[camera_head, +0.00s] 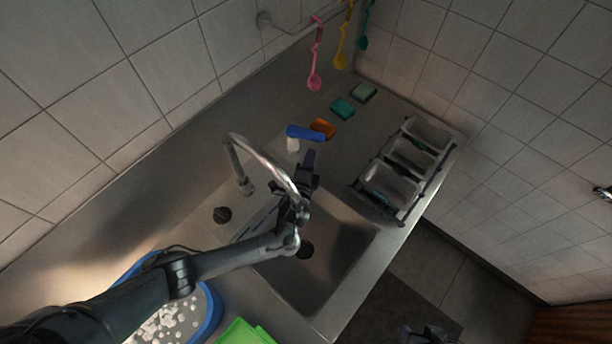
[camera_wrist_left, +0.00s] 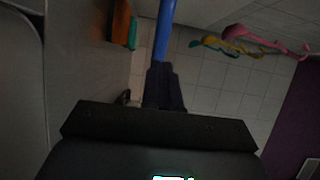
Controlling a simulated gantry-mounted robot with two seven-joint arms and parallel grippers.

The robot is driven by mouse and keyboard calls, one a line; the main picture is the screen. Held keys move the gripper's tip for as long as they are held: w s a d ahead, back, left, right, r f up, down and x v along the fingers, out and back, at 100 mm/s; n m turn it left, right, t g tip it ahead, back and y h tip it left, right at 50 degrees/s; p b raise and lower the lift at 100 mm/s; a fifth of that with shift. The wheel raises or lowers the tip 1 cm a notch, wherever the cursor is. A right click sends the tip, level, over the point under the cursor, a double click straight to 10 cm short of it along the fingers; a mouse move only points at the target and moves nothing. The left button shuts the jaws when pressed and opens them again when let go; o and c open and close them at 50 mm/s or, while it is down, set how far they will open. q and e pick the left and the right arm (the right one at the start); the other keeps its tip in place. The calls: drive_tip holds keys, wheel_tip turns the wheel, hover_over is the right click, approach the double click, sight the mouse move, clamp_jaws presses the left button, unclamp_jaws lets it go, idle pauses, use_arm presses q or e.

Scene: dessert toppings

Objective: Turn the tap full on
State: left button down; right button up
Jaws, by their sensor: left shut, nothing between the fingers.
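The tap's curved silver spout (camera_head: 268,156) arches over the sink (camera_head: 330,270) in the head view. A blue bar (camera_head: 305,133) with a short white piece (camera_head: 292,145) under it lies beyond the spout; I cannot tell whether it is the tap's lever. My left gripper (camera_head: 309,160) is shut and empty, just short of the blue bar and beside the spout. In the left wrist view the shut fingertips (camera_wrist_left: 160,72) point at the blue bar (camera_wrist_left: 164,30), which runs up from them; contact is unclear. My arm and gripper hide part of the tap and sink.
Sponges in orange (camera_head: 322,127), teal (camera_head: 343,108) and green (camera_head: 364,91) lie beyond the blue bar. A rack with pale bins (camera_head: 391,186) stands to the right. Pink (camera_head: 315,80), yellow and teal ladles hang from a rail. A blue tub (camera_head: 213,310) is at lower left.

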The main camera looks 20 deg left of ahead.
sight(314, 140)
use_arm(q)
drive_tip(key=w, duration=0.1)
drive_tip(key=w+b, duration=0.1)
drive_tip(key=w, duration=0.1)
drive_tip(key=shift+a+f+b, duration=0.2)
drive_tip(key=shift+a+b, duration=0.05)
drive_tip(key=shift+b, duration=0.15)
drive_tip(key=shift+w+a+r, duration=0.1)
drive_tip(key=shift+w, duration=0.35)
use_arm(e)
drive_tip(key=shift+f, duration=1.6)
use_arm(q)
drive_tip(key=shift+y, duration=0.3)
use_arm(e)
drive_tip(key=shift+s+d, duration=0.1)
